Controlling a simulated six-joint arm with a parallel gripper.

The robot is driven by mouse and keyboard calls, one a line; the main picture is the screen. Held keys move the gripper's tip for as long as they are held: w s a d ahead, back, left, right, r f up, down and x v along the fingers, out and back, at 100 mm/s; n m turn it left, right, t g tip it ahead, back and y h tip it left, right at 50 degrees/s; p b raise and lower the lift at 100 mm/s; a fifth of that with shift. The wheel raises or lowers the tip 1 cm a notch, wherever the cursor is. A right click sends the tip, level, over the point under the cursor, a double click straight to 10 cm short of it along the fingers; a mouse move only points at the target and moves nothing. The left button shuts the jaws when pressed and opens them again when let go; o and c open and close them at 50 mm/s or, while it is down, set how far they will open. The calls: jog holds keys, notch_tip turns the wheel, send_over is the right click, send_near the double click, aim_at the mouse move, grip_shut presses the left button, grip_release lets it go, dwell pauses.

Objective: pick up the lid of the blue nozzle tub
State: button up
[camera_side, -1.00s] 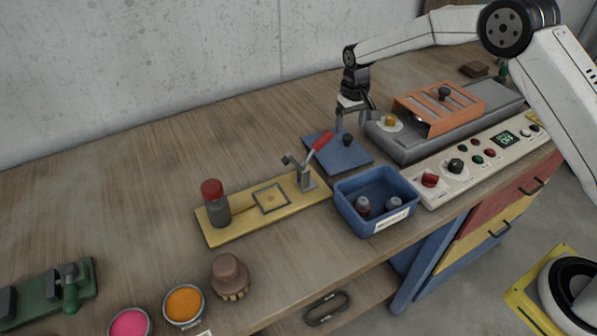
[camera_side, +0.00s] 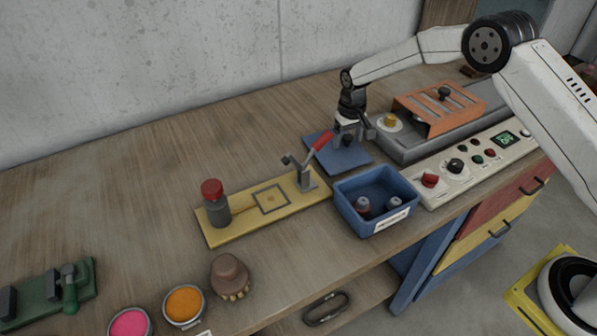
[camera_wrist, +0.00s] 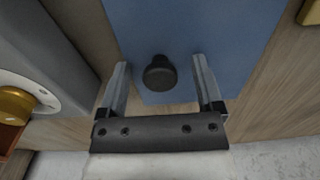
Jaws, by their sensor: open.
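The blue lid (camera_side: 337,155) lies flat on the wooden table behind the open blue nozzle tub (camera_side: 354,216). The lid also shows in the wrist view (camera_wrist: 218,40), with its dark round knob (camera_wrist: 160,73) standing on it. In the side view my gripper hides most of the knob. My gripper (camera_side: 347,140) points down over the lid. In the wrist view my gripper (camera_wrist: 160,75) is open, with one finger on each side of the knob and a gap on both sides. Two grey nozzles (camera_side: 376,208) stand inside the tub.
A yellow board (camera_side: 240,229) with a red-handled clamp (camera_side: 309,166) is left of the lid. An orange-topped grey machine (camera_side: 440,107) and a control panel (camera_side: 470,160) are to the right. The wood at the back left is clear.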

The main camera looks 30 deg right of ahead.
aim_at(348, 136)
jog(key=shift+c, duration=0.3)
grip_shut()
jog(key=shift+r, duration=0.15)
notch_tip(348, 136, up, 12)
jog(key=s, duration=1.8)
dwell(0.3)
dwell(0.7)
